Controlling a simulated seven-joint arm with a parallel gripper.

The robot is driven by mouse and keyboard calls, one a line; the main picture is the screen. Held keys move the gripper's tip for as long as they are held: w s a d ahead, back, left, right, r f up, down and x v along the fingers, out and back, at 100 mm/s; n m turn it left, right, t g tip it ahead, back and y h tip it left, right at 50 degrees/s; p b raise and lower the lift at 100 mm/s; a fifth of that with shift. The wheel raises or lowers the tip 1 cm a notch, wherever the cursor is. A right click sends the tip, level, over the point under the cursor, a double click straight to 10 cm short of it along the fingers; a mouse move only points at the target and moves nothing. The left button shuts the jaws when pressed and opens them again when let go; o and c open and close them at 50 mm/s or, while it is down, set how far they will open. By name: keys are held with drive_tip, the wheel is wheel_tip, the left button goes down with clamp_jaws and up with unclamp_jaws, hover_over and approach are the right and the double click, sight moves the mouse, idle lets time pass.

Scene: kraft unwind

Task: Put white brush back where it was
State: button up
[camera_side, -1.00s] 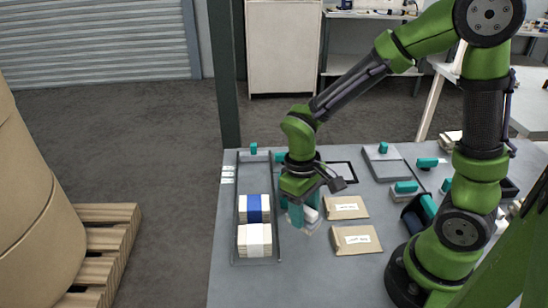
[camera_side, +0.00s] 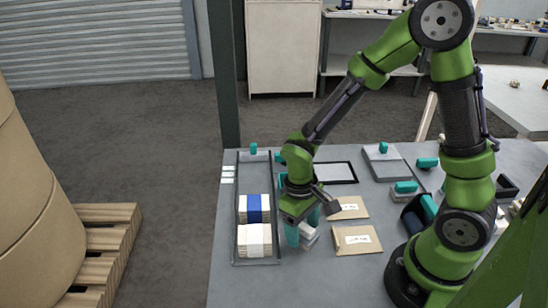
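My gripper (camera_side: 303,230) points down over the table, just right of the long grey tray (camera_side: 240,215). Its teal fingers show on either side of a small pale block-like thing (camera_side: 309,240), which may be the white brush. The arm and fingers cover part of it, so I cannot tell whether the fingers are closed on it or only around it. I cannot make out bristles on anything.
The tray holds paper stacks with a blue band (camera_side: 254,208) and a white band (camera_side: 254,240). Two brown envelopes (camera_side: 357,240) lie right of my gripper. A black-rimmed frame (camera_side: 336,172) lies behind. Several teal-handled things (camera_side: 405,187) stand right. The front table is clear.

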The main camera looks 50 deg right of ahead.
drive_tip(key=s+d+r+m+t+y, duration=0.1)
drive_tip(key=r+t, duration=0.3)
drive_tip(key=r, duration=0.7)
drive_tip(key=s+d+r+m+t+y, duration=0.1)
drive_tip(key=s+d+r+m+t, duration=0.1)
drive_tip(key=r, duration=1)
drive_tip(key=shift+s+d+m+t, duration=0.3)
drive_tip(key=shift+m+t, duration=0.2)
drive_tip(key=shift+t, duration=0.8)
